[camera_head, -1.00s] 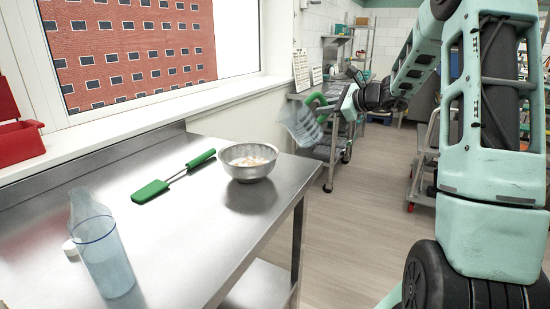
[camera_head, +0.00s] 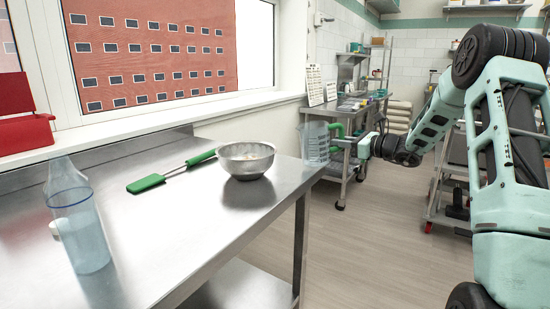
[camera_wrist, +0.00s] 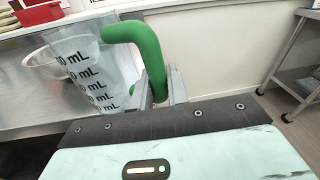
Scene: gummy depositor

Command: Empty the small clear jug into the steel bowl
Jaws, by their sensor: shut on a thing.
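The small clear jug (camera_head: 314,144) with a green handle is upright in the head view, just off the right end of the steel table. My gripper (camera_head: 355,146) is shut on its green handle. In the wrist view the jug (camera_wrist: 88,68) shows mL marks, and the green handle (camera_wrist: 147,55) sits between the fingers of my gripper (camera_wrist: 158,88). It looks empty, but I cannot tell for sure. The steel bowl (camera_head: 247,171) stands on the table to the left of the jug, with some pale contents inside. The bowl's rim shows behind the jug in the wrist view.
A red box (camera_head: 25,133) sits on the window sill. A steel cart (camera_head: 345,170) stands beyond on open floor.

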